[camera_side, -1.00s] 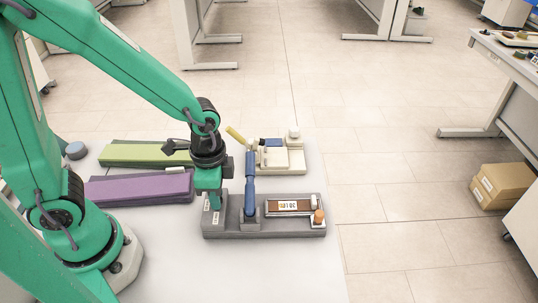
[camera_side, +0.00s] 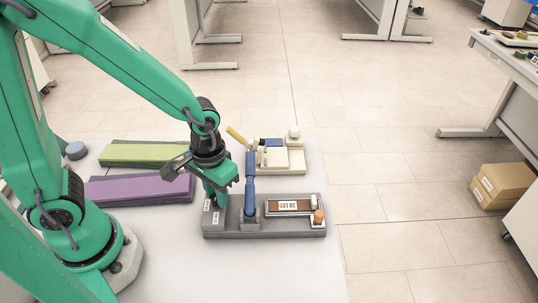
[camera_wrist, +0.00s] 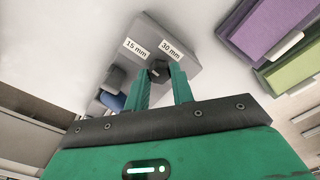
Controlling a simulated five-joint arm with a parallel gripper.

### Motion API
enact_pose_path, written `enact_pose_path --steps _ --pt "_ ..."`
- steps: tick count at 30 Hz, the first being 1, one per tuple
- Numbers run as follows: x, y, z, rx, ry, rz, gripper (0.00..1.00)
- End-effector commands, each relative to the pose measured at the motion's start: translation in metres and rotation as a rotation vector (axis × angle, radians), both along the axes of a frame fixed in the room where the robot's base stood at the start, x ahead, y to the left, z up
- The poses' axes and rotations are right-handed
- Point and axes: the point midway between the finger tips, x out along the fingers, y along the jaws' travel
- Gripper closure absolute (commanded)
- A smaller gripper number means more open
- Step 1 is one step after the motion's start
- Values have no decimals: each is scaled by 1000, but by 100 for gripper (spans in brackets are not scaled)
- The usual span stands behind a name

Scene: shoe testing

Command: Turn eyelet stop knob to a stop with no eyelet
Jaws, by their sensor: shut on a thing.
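The dark eyelet stop knob (camera_wrist: 158,70) sits on a grey block between labels reading "15 mm" (camera_wrist: 135,48) and "30 mm" (camera_wrist: 171,50) in the wrist view. My gripper (camera_wrist: 160,76) is shut on the knob, one green finger on each side. I cannot make out which way the knob points. In the side view my gripper (camera_side: 221,203) reaches down to the left end of the grey fixture (camera_side: 235,235), and the knob is hidden by the fingers. The fixture carries a blue lever (camera_side: 250,180), standing upright, and a strip marked "20" (camera_side: 289,206).
An orange-topped post (camera_side: 318,216) stands at the fixture's right end. A cream device (camera_side: 285,160) with a yellow handle (camera_side: 235,134) is behind. Purple (camera_side: 140,188) and green (camera_side: 150,153) slabs lie left. The table front is clear.

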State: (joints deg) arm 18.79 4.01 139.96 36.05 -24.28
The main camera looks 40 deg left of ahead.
Motion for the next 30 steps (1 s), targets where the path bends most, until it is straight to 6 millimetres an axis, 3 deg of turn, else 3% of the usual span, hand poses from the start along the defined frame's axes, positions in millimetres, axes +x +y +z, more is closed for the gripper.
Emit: enact_pose_path --steps 9,22,23,25,30 --pt "0 0 1 0 0 108 99" --pt "0 0 1 0 -1 119 99" --pt "0 0 1 0 -1 118 70" --pt "0 0 1 0 -1 118 57" --pt "0 0 1 0 0 117 54"
